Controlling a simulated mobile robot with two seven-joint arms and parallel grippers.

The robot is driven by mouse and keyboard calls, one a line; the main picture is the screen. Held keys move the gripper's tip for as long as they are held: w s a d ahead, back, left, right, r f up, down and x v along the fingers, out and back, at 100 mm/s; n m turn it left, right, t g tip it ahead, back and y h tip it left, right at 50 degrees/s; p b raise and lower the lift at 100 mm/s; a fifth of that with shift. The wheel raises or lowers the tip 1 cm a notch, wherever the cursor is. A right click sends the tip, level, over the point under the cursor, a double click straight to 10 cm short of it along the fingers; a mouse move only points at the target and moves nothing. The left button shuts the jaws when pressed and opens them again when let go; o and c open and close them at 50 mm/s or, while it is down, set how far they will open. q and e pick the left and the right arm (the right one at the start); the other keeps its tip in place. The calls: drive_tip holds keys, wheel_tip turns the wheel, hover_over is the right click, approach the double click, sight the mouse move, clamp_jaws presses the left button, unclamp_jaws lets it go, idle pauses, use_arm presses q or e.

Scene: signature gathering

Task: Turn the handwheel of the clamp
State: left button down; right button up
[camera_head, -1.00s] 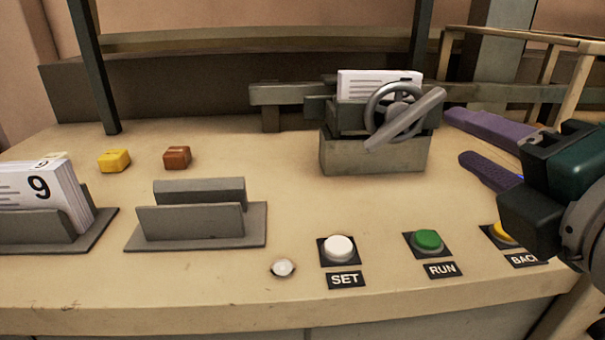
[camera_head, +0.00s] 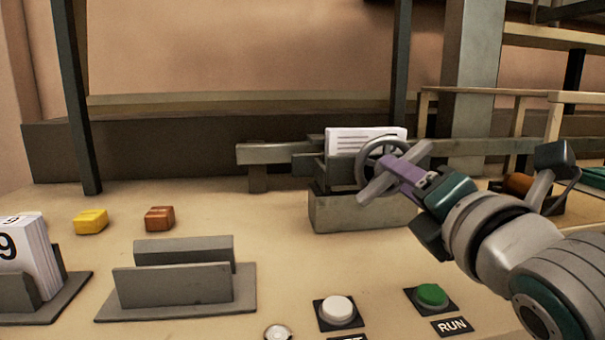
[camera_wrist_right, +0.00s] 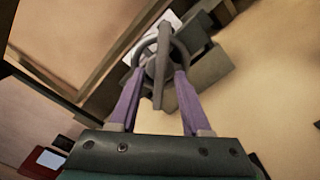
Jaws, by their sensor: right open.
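The clamp (camera_head: 345,212) is a grey block on the table with a stack of white printed sheets (camera_head: 365,141) upright in it. Its handwheel (camera_head: 366,158) is a grey ring with a long flat bar across its front. My right gripper (camera_head: 390,170) is at the handwheel, its purple fingers pointing at it. In the right wrist view the two purple fingers (camera_wrist_right: 156,85) are open, one on each side of the wheel's bar (camera_wrist_right: 161,85). Whether they touch the wheel I cannot tell. My left gripper is not in view.
An empty grey holder (camera_head: 172,285) and a holder with number cards (camera_head: 25,262) stand at left. A yellow block (camera_head: 91,221) and a brown block (camera_head: 160,218) lie behind them. A white button (camera_head: 336,310) and green button (camera_head: 431,295) sit at the front.

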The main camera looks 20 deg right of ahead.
drive_tip(key=shift+w, duration=0.2)
clamp_jaws()
idle(0.3)
